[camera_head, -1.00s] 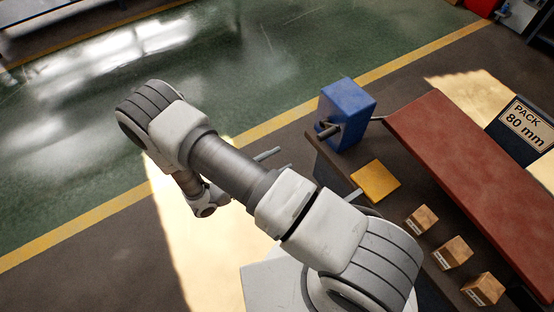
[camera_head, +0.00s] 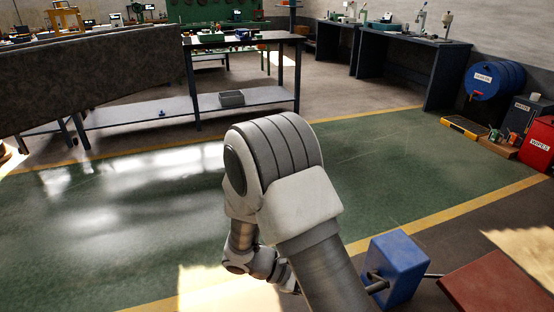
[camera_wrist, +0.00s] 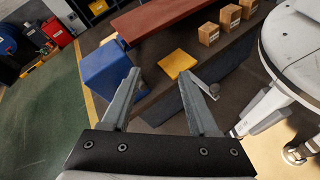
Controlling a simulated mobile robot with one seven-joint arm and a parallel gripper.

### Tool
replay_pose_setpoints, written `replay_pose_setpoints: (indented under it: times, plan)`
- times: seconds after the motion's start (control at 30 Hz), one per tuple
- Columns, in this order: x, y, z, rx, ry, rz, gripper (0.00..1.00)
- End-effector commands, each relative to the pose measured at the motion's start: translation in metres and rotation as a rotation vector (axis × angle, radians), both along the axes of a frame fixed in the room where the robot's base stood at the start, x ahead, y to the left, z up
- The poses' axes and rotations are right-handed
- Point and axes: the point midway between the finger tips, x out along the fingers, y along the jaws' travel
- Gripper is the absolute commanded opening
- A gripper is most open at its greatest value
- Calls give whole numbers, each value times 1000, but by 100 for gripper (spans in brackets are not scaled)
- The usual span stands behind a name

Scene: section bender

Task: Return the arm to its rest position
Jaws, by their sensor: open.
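My gripper (camera_wrist: 164,98) shows in the wrist view with its two fingers spread apart and nothing between them. Beyond the fingertips lie a yellow square (camera_wrist: 177,64) on the dark bench and, to its left, a blue block-shaped unit (camera_wrist: 104,68). In the head view my arm is folded in the lower middle, and its bulk hides most of the gripper. The blue unit also shows there (camera_head: 400,268), just right of my arm.
A red-brown slab (camera_head: 497,287) is at the lower right. Wooden blocks (camera_wrist: 208,33) stand on the bench. A table (camera_head: 240,39) and dark workbenches (camera_head: 410,42) stand at the back. A blue drum (camera_head: 494,80) and red bin (camera_head: 538,145) are at right. The green floor (camera_head: 120,200) is clear.

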Motion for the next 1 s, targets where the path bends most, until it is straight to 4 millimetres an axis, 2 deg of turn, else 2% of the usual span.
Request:
replay_pose_setpoints:
  times: [0.03, 0.1, 0.4, 1.0]
  plan:
    - [-2, -3, 13, 44, -31, -41, 60]
    - [-7, -7, 27, 104, -67, -97, 60]
    - [-31, -17, 82, 366, -243, -309, 60]
    - [-83, -20, 174, 884, -698, -608, 60]
